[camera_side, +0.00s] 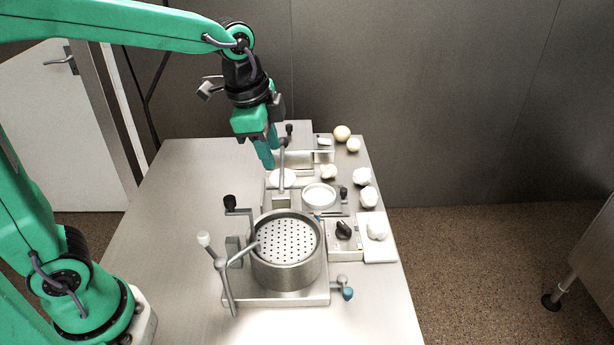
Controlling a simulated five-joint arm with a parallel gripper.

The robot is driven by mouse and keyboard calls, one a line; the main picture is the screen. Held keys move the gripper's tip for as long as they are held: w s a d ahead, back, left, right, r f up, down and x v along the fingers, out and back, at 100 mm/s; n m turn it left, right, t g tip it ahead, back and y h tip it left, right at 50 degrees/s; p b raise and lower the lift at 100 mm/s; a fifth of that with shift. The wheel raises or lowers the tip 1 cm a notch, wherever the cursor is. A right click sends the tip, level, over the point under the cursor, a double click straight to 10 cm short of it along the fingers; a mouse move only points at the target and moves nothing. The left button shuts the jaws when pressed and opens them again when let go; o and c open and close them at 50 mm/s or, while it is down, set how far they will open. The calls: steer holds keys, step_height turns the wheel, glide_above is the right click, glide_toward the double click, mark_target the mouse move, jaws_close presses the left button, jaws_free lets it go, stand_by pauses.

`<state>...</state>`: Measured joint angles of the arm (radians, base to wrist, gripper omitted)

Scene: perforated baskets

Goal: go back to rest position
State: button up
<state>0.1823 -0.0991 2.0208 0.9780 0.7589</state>
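My gripper (267,150) points down above the far part of the metal table, its green fingertips overlapping from this side. I cannot tell whether the fingers are open or shut, and no held object shows. The fingertips appear just left of an upright metal lever (283,158) with a black knob; whether they touch it is unclear. My arm reaches in from the upper left. A round perforated basket (287,240) sits inside a metal pot (288,272) on a plate at the front of the table.
Handles with black and white knobs (204,239) rise left of the pot. Several pale round pieces (362,176) line the table's right side, one on a white board (380,248). A small white dish (319,194) stands behind the pot. The table's left side (170,220) is clear.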

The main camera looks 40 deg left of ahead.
steer(key=s+a+n+t, duration=0.1)
steer(key=s+a+n, duration=0.2)
steer(key=s+n, duration=0.2)
steer(key=s+a+n+t, duration=0.1)
steer(key=s+a+n, duration=0.2)
steer(key=s, duration=0.6)
steer(key=n, duration=0.2)
steer(key=shift+s+a+r+n+t, duration=0.15)
steer(key=shift+a+n+t, duration=0.25)
